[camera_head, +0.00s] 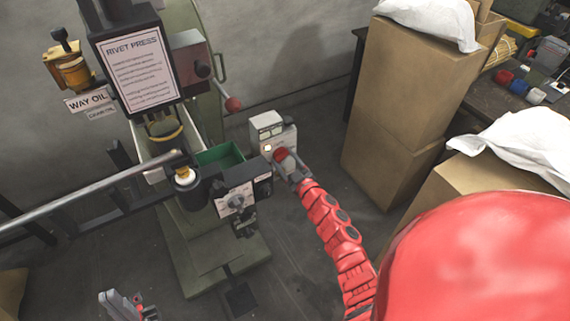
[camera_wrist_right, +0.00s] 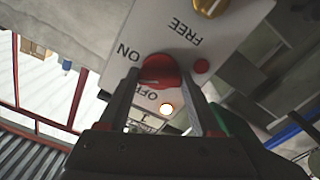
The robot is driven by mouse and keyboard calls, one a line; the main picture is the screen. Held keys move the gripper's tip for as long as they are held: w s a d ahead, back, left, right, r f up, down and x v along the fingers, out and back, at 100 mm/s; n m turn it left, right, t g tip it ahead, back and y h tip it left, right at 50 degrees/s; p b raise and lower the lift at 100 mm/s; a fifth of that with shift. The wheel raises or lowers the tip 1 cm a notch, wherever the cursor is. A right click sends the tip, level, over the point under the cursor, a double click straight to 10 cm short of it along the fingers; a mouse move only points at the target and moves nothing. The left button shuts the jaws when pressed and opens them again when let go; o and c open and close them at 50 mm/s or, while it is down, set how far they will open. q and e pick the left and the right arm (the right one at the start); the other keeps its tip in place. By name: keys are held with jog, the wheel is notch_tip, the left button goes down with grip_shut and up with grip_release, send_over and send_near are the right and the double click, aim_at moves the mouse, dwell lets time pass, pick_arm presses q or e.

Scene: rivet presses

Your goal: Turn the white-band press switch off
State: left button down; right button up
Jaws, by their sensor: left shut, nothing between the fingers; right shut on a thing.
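The press (camera_head: 137,68) with a RIVET PRESS sign stands at the left of the head view; I cannot make out a white band clearly. A pale switch box (camera_head: 268,128) stands to its right. Its red knob (camera_head: 281,155) also shows in the right wrist view (camera_wrist_right: 160,70), beside the words ON and OFF. My right gripper (camera_head: 291,170) is shut on the red knob, one finger on each side. Which word the knob points at is unclear. A lamp (camera_wrist_right: 166,108) near OFF glows. My left gripper (camera_head: 124,300) is shut and empty at the bottom left.
A red-knobbed lever (camera_head: 232,104) sticks out from the press. A dial panel (camera_head: 236,200) is on its front. Cardboard boxes (camera_head: 405,85) stand at the right, with a cluttered table (camera_head: 490,98) behind. In the wrist view a yellow knob (camera_wrist_right: 210,5) is beyond FREE.

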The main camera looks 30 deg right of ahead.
jog(key=n+b, duration=0.2)
jog(key=n, duration=0.1)
jog(key=n+b, duration=0.1)
jog(key=shift+a+f+n+b, duration=0.1)
jog(key=shift+f+n+b, duration=0.15)
jog(key=shift+n+b, duration=0.1)
jog(key=shift+r+n+b, duration=0.1)
jog(key=shift+n+b, duration=2.8)
jog(key=shift+n, duration=1.05)
jog(key=o, duration=1.4)
jog(key=shift+r, duration=0.1)
